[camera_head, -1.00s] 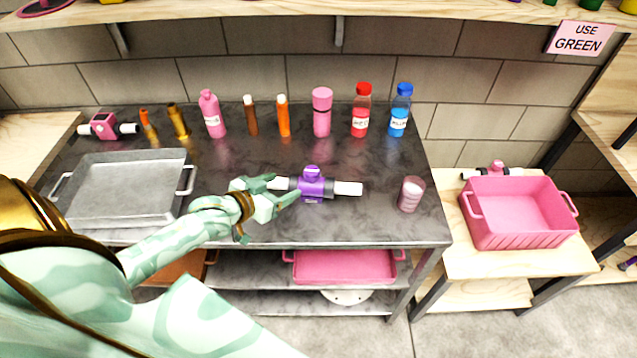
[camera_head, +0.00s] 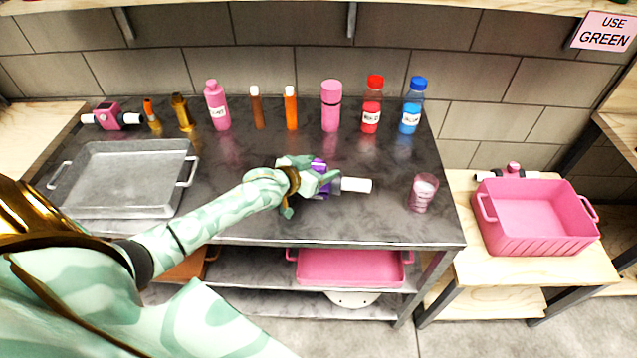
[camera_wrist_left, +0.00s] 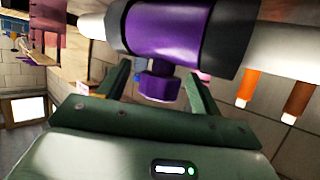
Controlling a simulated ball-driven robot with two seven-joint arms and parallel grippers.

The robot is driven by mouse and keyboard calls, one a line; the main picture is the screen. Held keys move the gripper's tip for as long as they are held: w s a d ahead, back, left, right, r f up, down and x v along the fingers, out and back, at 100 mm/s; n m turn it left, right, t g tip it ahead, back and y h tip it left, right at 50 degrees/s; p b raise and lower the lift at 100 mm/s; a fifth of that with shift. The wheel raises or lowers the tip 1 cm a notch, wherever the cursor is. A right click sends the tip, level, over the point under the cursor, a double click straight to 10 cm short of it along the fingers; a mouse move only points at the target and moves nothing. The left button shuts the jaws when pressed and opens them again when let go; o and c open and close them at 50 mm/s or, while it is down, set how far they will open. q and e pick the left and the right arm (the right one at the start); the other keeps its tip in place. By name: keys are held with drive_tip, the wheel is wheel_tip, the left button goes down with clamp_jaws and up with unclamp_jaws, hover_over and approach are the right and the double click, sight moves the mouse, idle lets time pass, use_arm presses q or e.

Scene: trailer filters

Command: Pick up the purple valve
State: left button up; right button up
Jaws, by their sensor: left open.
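The purple valve (camera_head: 320,166) lies on the dark worktop, with its white pipe end (camera_head: 356,185) sticking out to the right. My left gripper (camera_head: 318,176) is at the valve and hides most of it in the head view. In the left wrist view the purple valve (camera_wrist_left: 170,30) fills the top, with its purple knob (camera_wrist_left: 160,84) between the two green fingers of the left gripper (camera_wrist_left: 158,88). The fingers are open, one on each side of the knob. My right gripper is not in view.
A grey metal tray (camera_head: 125,210) stands left on the worktop (camera_head: 240,225). A pink cup (camera_head: 422,193) stands right of the valve. Several bottles, including a red one (camera_head: 371,105) and a blue one (camera_head: 412,107), line the back. A pink crate (camera_head: 510,238) sits on the right table.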

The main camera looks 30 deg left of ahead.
use_arm(q)
clamp_jaws()
drive_tip(key=shift+r, duration=0.1)
drive_tip(key=shift+r, duration=0.25)
wheel_tip(320, 180, up, 3)
drive_tip(key=shift+f+p, duration=0.2)
drive_tip(key=shift+p, duration=0.6)
drive_tip(key=s+d+r+p, duration=0.2)
drive_tip(key=s+r, duration=0.3)
drive_tip(key=s, duration=0.1)
drive_tip(key=s+d+r+p, duration=0.3)
drive_tip(key=s+r, duration=0.2)
drive_tip(key=s, duration=0.2)
drive_tip(key=shift+d+p, duration=0.15)
drive_tip(key=shift+p, duration=0.2)
